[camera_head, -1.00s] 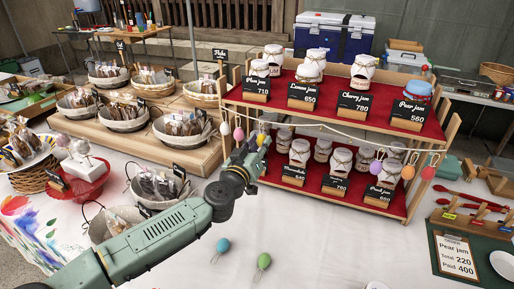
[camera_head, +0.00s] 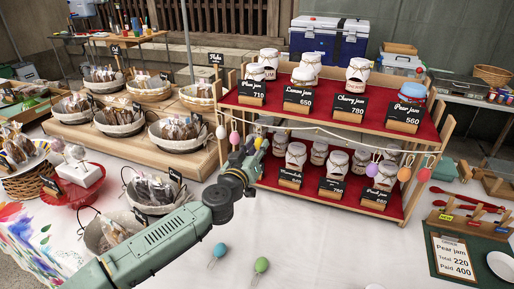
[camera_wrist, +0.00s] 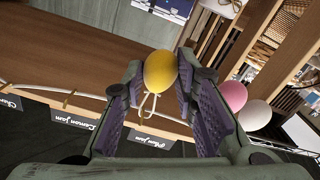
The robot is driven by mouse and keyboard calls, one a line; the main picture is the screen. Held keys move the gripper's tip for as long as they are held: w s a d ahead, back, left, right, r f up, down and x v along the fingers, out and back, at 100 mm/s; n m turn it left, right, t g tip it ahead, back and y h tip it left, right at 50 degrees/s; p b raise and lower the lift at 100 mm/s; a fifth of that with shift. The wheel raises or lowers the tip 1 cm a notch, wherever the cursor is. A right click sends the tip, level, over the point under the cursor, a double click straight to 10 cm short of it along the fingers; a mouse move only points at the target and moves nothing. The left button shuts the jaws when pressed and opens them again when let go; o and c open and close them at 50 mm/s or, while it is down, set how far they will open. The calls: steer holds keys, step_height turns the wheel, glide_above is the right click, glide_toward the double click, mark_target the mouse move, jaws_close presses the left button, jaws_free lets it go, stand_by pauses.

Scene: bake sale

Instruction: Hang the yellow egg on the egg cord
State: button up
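The yellow egg (camera_head: 258,142) is at the tip of my gripper (camera_head: 254,143), near the left front of the jam shelf. In the wrist view, the yellow egg (camera_wrist: 160,70) sits between the fingertips of my gripper (camera_wrist: 160,80), which are closed on its sides. Its pale wire loop (camera_wrist: 149,104) hangs toward the camera. The egg cord (camera_head: 330,130) runs along the shelf front and also shows in the wrist view (camera_wrist: 60,99), passing near the loop. I cannot tell whether the loop touches the cord.
A white egg (camera_head: 220,132) and a pink egg (camera_head: 234,138) hang at the cord's left. Purple (camera_head: 371,169), orange (camera_head: 404,174) and red-pink (camera_head: 424,175) eggs hang at its right. Blue (camera_head: 219,249) and green (camera_head: 261,265) eggs lie on the white table. Jars fill the shelf (camera_head: 326,109).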

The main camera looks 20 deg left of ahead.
steer(key=o, duration=0.6)
steer(key=shift+c, duration=0.2)
